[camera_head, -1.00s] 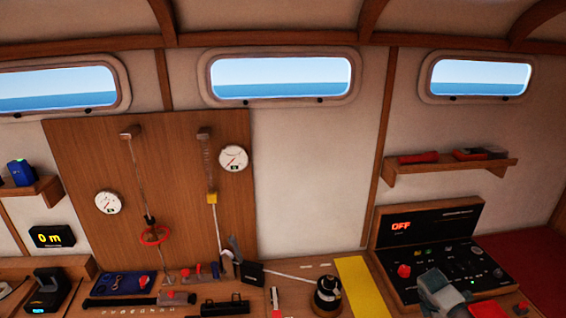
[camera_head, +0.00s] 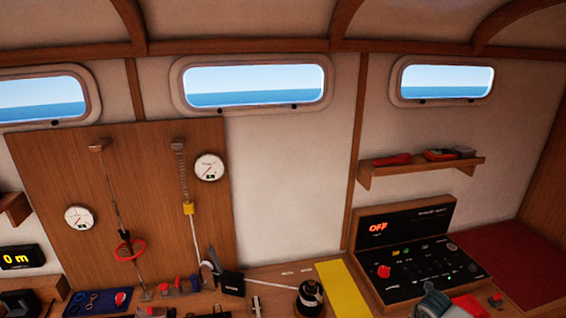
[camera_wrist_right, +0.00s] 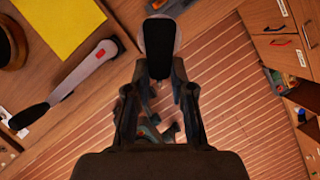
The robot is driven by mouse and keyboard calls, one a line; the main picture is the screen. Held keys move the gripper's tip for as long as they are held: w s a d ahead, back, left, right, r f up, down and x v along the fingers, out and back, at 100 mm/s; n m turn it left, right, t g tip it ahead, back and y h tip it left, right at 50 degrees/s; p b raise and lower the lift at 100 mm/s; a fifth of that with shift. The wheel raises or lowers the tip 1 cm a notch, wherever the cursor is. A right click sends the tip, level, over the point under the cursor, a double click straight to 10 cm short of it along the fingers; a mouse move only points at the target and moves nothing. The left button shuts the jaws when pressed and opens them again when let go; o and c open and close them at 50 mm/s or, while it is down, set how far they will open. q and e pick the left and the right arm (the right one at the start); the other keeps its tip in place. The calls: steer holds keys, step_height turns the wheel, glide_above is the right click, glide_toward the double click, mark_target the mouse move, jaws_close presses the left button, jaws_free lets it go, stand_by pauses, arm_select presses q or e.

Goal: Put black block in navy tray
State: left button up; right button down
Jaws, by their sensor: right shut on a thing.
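My left gripper is not in view.
A black winch (camera_head: 311,298) and a yellow mat (camera_head: 343,287) stand between tray and gripper. A pale handle with a black grip (camera_wrist_right: 82,75) lies on the counter. A dark box (camera_head: 232,284) and several small fittings stand near the tray. The switch panel (camera_head: 415,262) rises at right.

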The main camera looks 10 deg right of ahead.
steer(key=s+a+r+m+g+y, duration=0.3)
steer(key=a+m, duration=0.4)
steer(key=m, duration=1)
steer(key=s+a+m+g+y, duration=0.1)
steer(key=s+a+m+g, duration=0.4)
steer(key=m, duration=1.2)
steer(key=w+a+n+h, duration=0.2)
steer(key=w+a+n, duration=0.15)
steer(key=a, duration=1.35)
steer(key=shift+n, duration=0.25)
step_height(320, 180, down, 5)
steer(key=b, duration=0.4)
steer(key=shift+a+b, duration=0.1)
steer(key=shift+b, duration=0.3)
